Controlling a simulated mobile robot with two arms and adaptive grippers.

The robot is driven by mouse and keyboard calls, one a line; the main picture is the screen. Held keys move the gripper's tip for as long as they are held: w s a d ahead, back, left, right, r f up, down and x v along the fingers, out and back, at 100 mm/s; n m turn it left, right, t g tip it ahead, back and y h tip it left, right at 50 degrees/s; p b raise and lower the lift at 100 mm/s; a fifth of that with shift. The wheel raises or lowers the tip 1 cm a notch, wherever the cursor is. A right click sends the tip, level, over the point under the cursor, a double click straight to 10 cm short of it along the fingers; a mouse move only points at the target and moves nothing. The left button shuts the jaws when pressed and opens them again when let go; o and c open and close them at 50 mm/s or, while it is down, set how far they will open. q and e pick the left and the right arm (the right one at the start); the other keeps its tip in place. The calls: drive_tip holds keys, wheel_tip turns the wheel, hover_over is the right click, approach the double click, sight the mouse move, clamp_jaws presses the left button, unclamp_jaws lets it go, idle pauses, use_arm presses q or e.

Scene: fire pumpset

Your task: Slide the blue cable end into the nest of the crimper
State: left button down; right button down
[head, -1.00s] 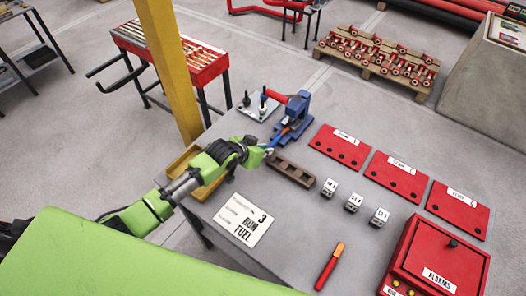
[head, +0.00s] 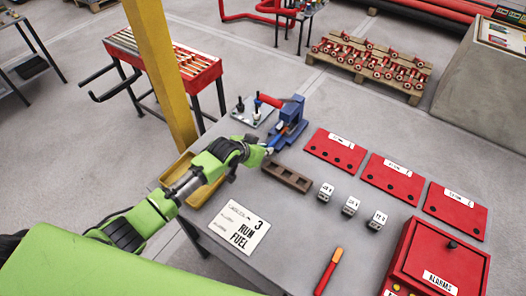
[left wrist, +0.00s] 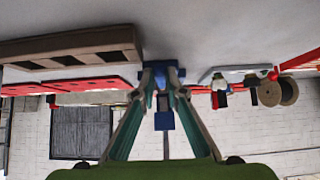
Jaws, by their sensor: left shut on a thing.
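I cannot tell whether the tip is inside the nest. My right gripper is out of view.
A brown slotted block (head: 287,178) lies close beside my left gripper. A plate with black posts (head: 254,110) is behind. A yellow post (head: 160,70) stands left.

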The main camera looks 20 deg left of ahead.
use_arm(q)
drive_tip(key=shift+w+d+b, duration=0.25)
drive_tip(key=shift+w+b, duration=0.05)
drive_tip(key=shift+w, duration=0.3)
drive_tip(key=c, duration=2)
unclamp_jaws()
drive_tip(key=shift+o, duration=0.2)
drive_tip(key=v, duration=1.2)
